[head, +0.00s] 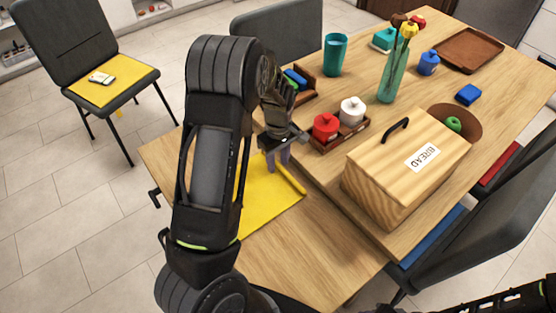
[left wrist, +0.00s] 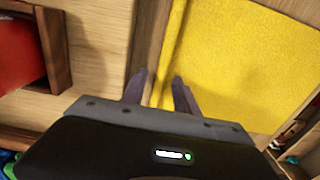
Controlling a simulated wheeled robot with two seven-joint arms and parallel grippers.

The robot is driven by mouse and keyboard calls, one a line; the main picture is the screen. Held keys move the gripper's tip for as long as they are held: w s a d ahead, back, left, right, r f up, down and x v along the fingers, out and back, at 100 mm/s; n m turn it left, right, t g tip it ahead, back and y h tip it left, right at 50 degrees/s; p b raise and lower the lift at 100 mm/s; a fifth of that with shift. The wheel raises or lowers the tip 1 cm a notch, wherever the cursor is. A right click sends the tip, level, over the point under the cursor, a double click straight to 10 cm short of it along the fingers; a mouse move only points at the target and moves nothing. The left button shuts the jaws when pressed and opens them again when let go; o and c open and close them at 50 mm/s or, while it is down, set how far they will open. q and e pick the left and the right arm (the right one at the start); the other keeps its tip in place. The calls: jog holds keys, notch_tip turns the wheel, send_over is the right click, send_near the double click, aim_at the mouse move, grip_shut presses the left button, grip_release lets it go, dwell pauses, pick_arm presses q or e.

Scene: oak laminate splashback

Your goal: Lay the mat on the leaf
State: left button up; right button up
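The yellow mat (head: 262,210) lies on the table's leaf (head: 310,250), the lighter board on the near left; my left arm hides part of it. A raised narrow ridge runs along the mat's edge by the seam with the main tabletop. My left gripper (head: 278,162) points down at the far end of this ridge. In the left wrist view, the mat (left wrist: 245,60) fills the right side. The left gripper's fingers (left wrist: 159,82) stand apart, one on each side of the ridge, with gaps visible. My right gripper is out of view.
A wooden tray (head: 340,138) with red and white jars stands right beside the left gripper. A bread box (head: 400,170) stands farther right. A teal cup (head: 335,55) and a flower vase (head: 393,78) are behind. The leaf's front part is bare.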

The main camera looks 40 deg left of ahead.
pick_arm(q)
notch_tip(320, 180, up, 12)
jog(key=shift+r, duration=0.15)
dwell(0.5)
dwell(0.8)
